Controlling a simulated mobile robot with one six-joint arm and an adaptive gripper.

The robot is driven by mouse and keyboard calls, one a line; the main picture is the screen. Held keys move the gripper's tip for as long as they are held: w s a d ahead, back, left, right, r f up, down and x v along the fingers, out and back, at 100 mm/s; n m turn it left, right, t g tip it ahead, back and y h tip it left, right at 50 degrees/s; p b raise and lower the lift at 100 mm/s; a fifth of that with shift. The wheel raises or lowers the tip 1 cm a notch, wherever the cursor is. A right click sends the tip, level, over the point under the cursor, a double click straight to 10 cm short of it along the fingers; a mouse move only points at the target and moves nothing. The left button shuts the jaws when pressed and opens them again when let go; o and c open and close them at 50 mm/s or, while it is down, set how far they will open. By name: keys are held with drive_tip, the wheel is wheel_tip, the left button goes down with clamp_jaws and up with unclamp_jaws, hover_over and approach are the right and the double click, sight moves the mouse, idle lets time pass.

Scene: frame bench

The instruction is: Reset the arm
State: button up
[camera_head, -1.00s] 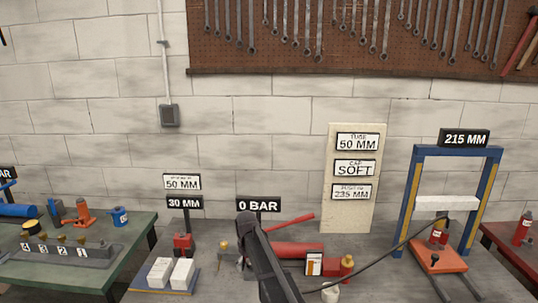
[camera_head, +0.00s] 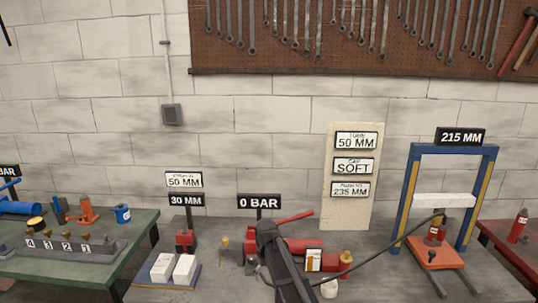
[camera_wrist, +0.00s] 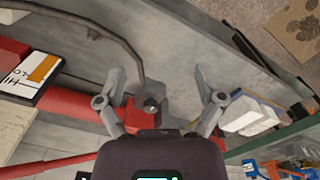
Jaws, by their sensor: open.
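My gripper (camera_wrist: 160,82) shows in the wrist view with its two grey fingers spread apart. Nothing shows held between them. The bench and a red cylinder body (camera_wrist: 75,110) lie behind and beside the fingers. In the head view my dark arm (camera_head: 285,268) rises from the bottom edge in front of the red hand pump (camera_head: 300,245) and hides part of it. The fingers cannot be made out in the head view.
The grey bench (camera_head: 385,280) holds a blue press frame (camera_head: 408,200) at right and white blocks (camera_head: 184,267) on a blue tray at left. A black hose (camera_head: 385,255) crosses toward the press. A green table (camera_head: 85,270) stands at left.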

drive_tip(key=s+d+m, duration=0.5)
drive_tip(key=s+d, duration=1.3)
drive_tip(key=s, duration=0.3)
drive_tip(key=shift+r+m, duration=0.3)
